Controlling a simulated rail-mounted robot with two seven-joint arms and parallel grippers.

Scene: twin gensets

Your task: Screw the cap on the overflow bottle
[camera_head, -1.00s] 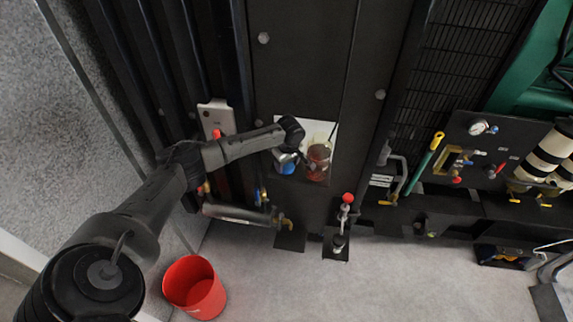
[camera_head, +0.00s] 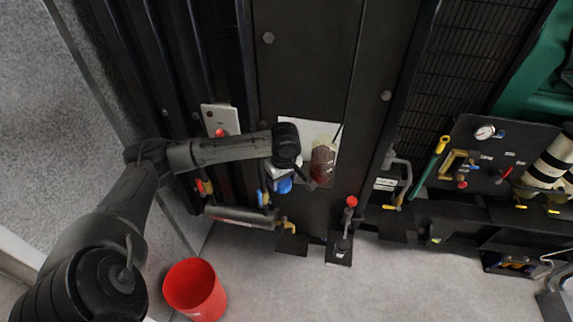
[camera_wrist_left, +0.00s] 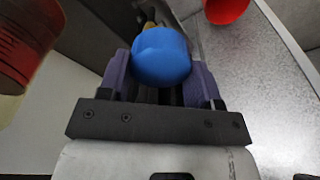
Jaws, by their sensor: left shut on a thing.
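The blue cap (camera_wrist_left: 162,56) is between the two purple-grey fingers of my left gripper (camera_wrist_left: 160,80), which is shut on it. In the head view the cap (camera_head: 285,185) shows below my left wrist, and the left gripper (camera_head: 281,175) is mostly hidden by the wrist. The overflow bottle (camera_head: 322,165), clear with dark red-brown liquid, is just right of the gripper against a white panel. A dark red container, seemingly this bottle (camera_wrist_left: 25,45), is cut off at the left of the wrist view. The cap is apart from the bottle. My right gripper is not in view.
A red bucket (camera_head: 195,289) stands on the floor below. A red-knobbed valve (camera_head: 350,202) is right of the bottle. A grey cylinder (camera_head: 240,217) with yellow and blue handles lies below the arm. The floor around the bucket is open.

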